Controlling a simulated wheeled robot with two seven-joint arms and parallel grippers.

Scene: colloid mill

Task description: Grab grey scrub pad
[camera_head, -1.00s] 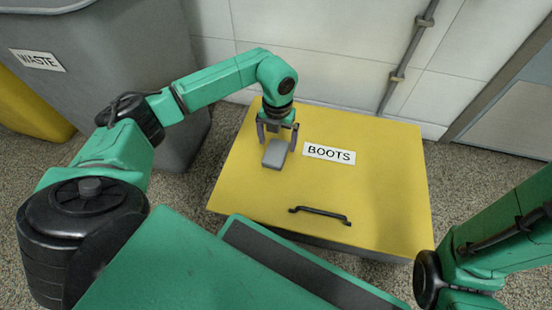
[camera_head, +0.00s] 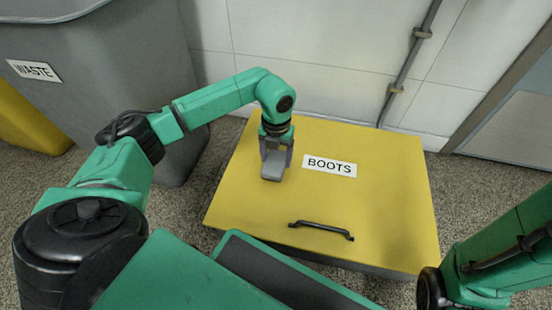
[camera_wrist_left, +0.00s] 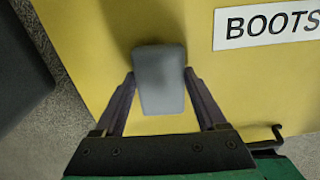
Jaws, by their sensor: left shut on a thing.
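The grey scrub pad (camera_head: 273,166) is a small grey block at the left part of the yellow box lid, left of the BOOTS label. My left gripper (camera_head: 276,158) reaches down over it from above and is shut on it. In the left wrist view the pad (camera_wrist_left: 160,80) sits between the two dark fingers of the gripper (camera_wrist_left: 159,88), one against each side. Whether the pad still touches the lid is hard to tell. My right arm shows at the lower right in the head view, with its gripper out of view.
The yellow box (camera_head: 385,200) has a BOOTS label (camera_head: 330,166) and a black handle (camera_head: 321,230) near its front edge. A grey waste bin (camera_head: 105,70) stands to the left. A tiled wall (camera_head: 300,50) rises close behind. The rest of the lid is clear.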

